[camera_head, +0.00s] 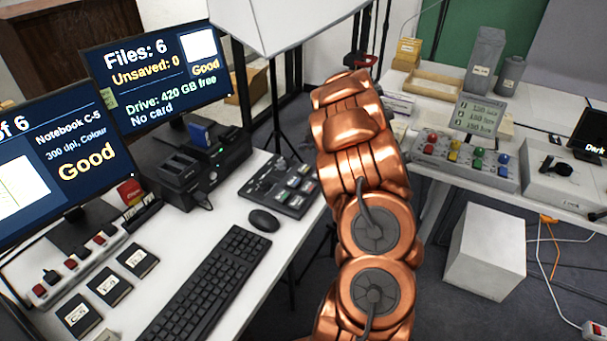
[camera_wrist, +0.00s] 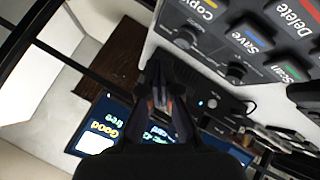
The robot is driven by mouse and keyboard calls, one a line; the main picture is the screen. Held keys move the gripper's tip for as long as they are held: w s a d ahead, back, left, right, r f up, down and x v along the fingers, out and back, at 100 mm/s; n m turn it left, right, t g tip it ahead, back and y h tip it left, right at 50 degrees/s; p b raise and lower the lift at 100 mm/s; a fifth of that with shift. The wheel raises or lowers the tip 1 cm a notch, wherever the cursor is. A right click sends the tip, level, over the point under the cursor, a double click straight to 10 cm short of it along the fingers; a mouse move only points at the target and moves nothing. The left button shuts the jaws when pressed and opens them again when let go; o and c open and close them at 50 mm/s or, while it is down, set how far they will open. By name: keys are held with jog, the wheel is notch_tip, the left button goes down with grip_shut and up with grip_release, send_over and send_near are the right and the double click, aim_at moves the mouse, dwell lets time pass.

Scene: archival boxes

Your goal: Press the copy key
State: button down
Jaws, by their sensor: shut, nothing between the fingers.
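The copy key (camera_wrist: 203,8) is a dark key with a yellow stripe at the top edge of the wrist view, partly cut off. It sits on a keypad beside the save key (camera_wrist: 252,36), the delete key (camera_wrist: 290,15) and the scan key (camera_wrist: 290,68). The keypad (camera_head: 262,186) lies on the white desk in the head view, left of my arm; its labels are too small to read there. My gripper (camera_wrist: 162,103) is shut and empty in the wrist view, apart from the copy key in the picture. I cannot make out its fingers in the head view.
A mouse (camera_head: 264,220) and keyboard (camera_head: 205,285) lie in front of the keypad. A black dock (camera_head: 190,170) and two monitors (camera_head: 160,78) stand to its left. At right, another bench carries a box with coloured buttons (camera_head: 465,160).

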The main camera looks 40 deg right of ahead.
jog(key=b, duration=0.4)
send_over(301, 167)
jog(key=s, duration=0.2)
notch_tip(301, 167, down, 4)
jog(key=shift+f, duration=0.1)
jog(key=shift+f+b, duration=0.4)
jog(key=shift+f, duration=0.65)
jog(key=shift+f, duration=0.1)
jog(key=shift+f, duration=0.35)
jog(key=shift+f, duration=0.5)
dwell(0.8)
jog(key=shift+r+p, duration=0.2)
jog(key=shift+p, duration=0.2)
jog(key=shift+r+p, duration=0.8)
jog(key=shift+p, duration=0.2)
notch_tip(301, 167, up, 5)
jog(key=p, duration=0.5)
jog(key=shift+p, duration=0.3)
